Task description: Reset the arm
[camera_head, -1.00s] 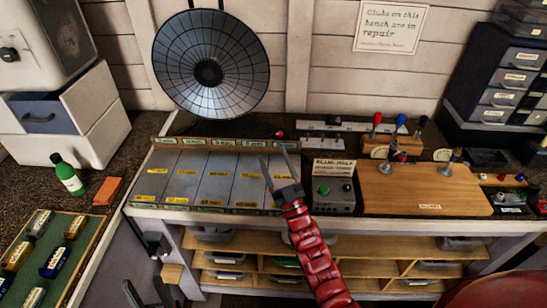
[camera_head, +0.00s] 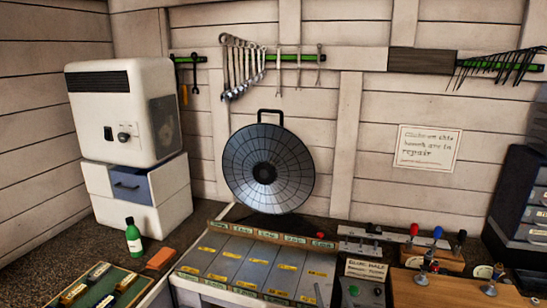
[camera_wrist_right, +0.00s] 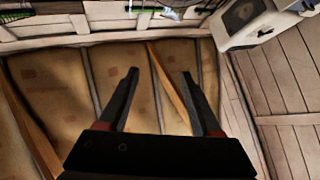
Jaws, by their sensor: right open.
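My right gripper (camera_wrist_right: 160,76) is open in the right wrist view. Its two dark fingers stand apart with nothing between them. Behind them are brown panels and wooden beams (camera_wrist_right: 172,88), apart from the fingers. The rest of the right arm is out of that view. My left gripper is not in view.
A round dark segmented disc (camera_head: 268,168) stands at the back of the bench. A white machine (camera_head: 115,85) sits on drawers at the left, near a green bottle (camera_head: 133,238) and orange block (camera_head: 160,258). A control box (camera_head: 362,290) and wooden board (camera_head: 425,290) are at the right.

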